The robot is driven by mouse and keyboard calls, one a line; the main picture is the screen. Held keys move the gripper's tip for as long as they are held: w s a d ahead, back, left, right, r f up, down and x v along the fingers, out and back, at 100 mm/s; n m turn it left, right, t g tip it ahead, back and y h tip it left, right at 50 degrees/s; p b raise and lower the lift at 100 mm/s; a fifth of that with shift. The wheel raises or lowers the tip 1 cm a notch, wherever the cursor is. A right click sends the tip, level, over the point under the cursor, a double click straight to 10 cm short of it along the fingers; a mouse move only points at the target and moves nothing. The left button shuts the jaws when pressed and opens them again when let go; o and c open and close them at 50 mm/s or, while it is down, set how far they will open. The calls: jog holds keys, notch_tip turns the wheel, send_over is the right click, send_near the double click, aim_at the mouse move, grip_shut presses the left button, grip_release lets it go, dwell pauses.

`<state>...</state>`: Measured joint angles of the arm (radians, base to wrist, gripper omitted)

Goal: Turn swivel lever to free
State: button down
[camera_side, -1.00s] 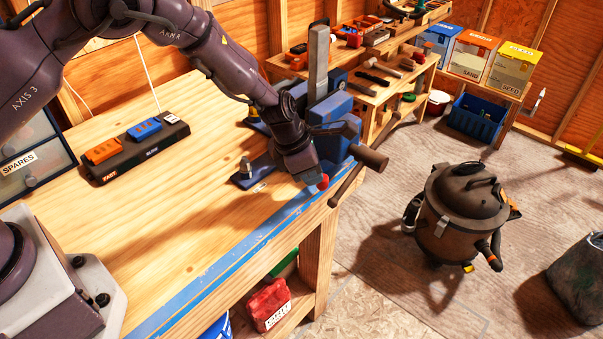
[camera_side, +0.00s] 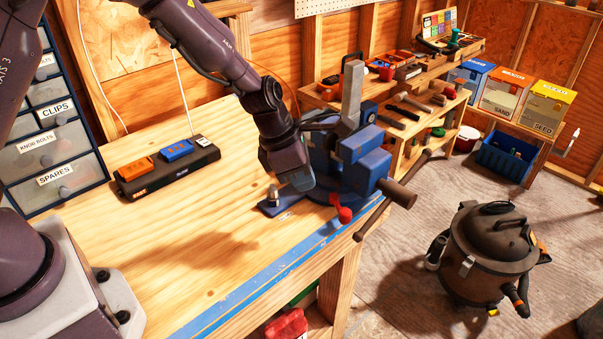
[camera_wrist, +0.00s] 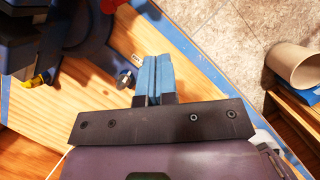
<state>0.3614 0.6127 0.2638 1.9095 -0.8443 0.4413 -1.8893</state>
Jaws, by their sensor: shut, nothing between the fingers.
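The blue vise (camera_side: 360,165) stands at the bench's right corner. Its swivel lever (camera_side: 343,213), with a red knob, sticks out low at the front of the vise base. A small label (camera_side: 286,216) lies near it, too small to read. My gripper (camera_side: 303,184) is shut and empty, up and left of the red knob and apart from it, over the vise base. In the wrist view, my blue finger pads (camera_wrist: 155,76) are together. There the red knob (camera_wrist: 110,5) is cut off at the top edge, beyond the fingertips.
A bolt (camera_side: 272,193) stands on the base flange left of my gripper. The vise's handle bar (camera_side: 385,208) juts out at the right. A black rack with orange and blue blocks (camera_side: 168,165) sits at left. The bench front is clear.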

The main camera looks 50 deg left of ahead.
aim_at(340, 219)
jog(key=s+a+f+m+t+y, duration=0.1)
jog(key=s+a+f+m+y, duration=0.15)
jog(key=m, duration=0.85)
jog(key=s+a+f+m+t+y, duration=0.1)
jog(key=s+a+f+m, duration=0.15)
jog(key=m, duration=0.85)
jog(key=s+d+r+m+t+h, duration=0.1)
jog(key=d+m+t+h, duration=0.1)
jog(key=m, duration=1.2)
jog(key=d+r+m+t+h, duration=0.1)
jog(key=d+m+h, duration=0.15)
jog(key=m, duration=1.15)
jog(key=shift+y, duration=0.3)
jog(key=x, duration=0.9)
jog(key=shift+w+f, duration=0.25)
jog(key=shift+w, duration=0.05)
jog(key=shift+w+d, duration=0.25)
jog(key=shift+w, duration=0.35)
jog(key=shift+w+d, duration=0.25)
jog(key=shift+w, duration=0.4)
jog(key=shift+w+d, duration=0.25)
jog(key=shift+w, duration=0.45)
